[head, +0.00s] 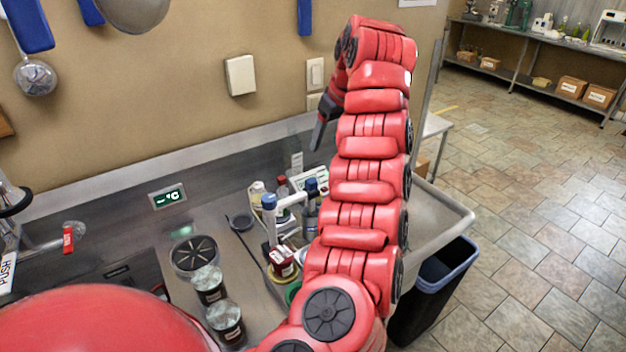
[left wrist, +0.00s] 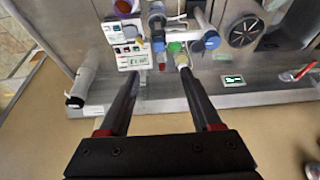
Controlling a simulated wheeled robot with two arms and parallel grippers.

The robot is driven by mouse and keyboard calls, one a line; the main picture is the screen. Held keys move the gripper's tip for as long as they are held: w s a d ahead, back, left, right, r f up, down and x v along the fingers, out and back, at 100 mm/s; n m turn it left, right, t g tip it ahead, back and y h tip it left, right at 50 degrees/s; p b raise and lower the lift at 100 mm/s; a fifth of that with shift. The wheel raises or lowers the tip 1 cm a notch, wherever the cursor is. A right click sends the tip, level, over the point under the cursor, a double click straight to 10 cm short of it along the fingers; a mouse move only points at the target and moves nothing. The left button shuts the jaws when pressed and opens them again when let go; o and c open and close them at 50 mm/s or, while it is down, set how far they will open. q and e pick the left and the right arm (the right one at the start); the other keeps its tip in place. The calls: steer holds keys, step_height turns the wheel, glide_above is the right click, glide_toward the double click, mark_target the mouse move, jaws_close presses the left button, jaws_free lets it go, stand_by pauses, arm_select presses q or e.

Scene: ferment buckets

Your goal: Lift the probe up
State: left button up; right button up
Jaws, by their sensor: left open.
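My left gripper (head: 323,122) is raised near the wall, above the bench. In the left wrist view its two fingers are apart with nothing between them (left wrist: 159,75). A white stand with blue-topped parts is on the bench; one blue top (head: 269,201) is at the left and a darker blue one (head: 311,187) to its right, likely the probe, though I cannot be sure. Blue tops also show in the left wrist view (left wrist: 211,41), beyond the fingertips. A white meter (left wrist: 132,55) is beside them. My right gripper is not in view.
Small bottles (head: 257,190), a dark-labelled jar (head: 283,262) and two foil-topped jars (head: 225,318) crowd the bench around the stand. A round black drain (head: 195,255) is to the left. A wall outlet (head: 315,72) is near the gripper. A bin (head: 440,275) stands at the right.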

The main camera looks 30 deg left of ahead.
mark_target(312, 181)
arm_select(q)
steer(key=p+x, duration=0.3)
steer(key=x, duration=1.3)
steer(key=shift+w+a, duration=0.15)
steer(key=shift+a, duration=0.05)
steer(key=shift+w+a+f, duration=0.1)
steer(key=shift+f, duration=0.35)
jaws_close()
